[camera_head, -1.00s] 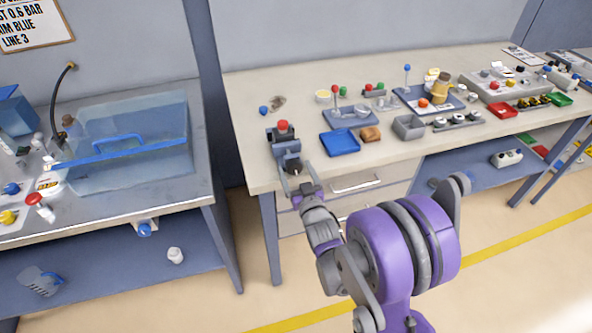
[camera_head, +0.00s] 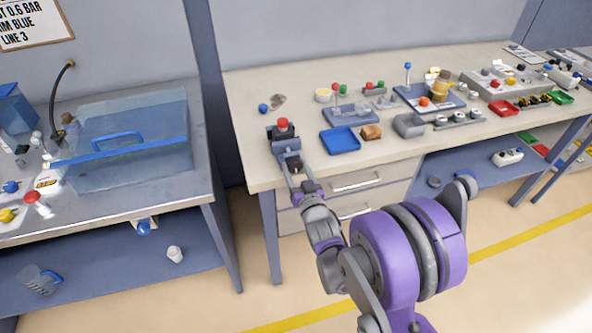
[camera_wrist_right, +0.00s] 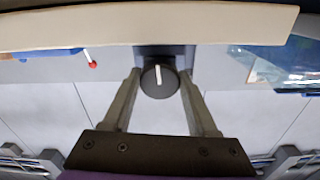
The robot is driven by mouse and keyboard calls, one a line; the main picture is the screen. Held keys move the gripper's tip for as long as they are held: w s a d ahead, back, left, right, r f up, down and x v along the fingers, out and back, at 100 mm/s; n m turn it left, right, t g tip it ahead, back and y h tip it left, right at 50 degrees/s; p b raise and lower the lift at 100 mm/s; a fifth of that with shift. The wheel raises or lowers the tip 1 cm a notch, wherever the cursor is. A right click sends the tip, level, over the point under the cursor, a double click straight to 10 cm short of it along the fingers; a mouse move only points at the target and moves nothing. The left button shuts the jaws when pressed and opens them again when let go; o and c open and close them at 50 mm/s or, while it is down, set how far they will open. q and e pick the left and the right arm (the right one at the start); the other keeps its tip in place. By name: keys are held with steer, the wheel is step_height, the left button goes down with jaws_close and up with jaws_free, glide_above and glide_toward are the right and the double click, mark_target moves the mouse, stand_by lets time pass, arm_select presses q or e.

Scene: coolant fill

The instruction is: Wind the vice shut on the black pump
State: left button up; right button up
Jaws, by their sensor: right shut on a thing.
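The grey vice (camera_head: 288,146) stands at the front left edge of the beige workbench. The black pump (camera_head: 276,133) with a red cap (camera_head: 282,124) sits upright at its jaws; whether the jaws touch it is too small to tell. My right gripper (camera_head: 294,172) is at the front of the vice, shut on its round dark knob. In the right wrist view this knob (camera_wrist_right: 158,82), with a white line standing nearly upright, is between the two fingers of my right gripper (camera_wrist_right: 160,80). My left gripper is not in view.
A blue tray (camera_head: 340,141) and a brown block (camera_head: 371,132) lie right of the vice. A grey open box (camera_head: 409,126) and several small parts stand further right. Drawers (camera_head: 356,182) are below the benchtop. A clear tank (camera_head: 130,145) stands on the left bench.

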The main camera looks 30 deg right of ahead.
steer(key=o, duration=1.4)
steer(key=b+v, duration=0.1)
steer(key=v, duration=0.9)
steer(key=shift+s, duration=0.4)
steer(key=shift+a, duration=0.1)
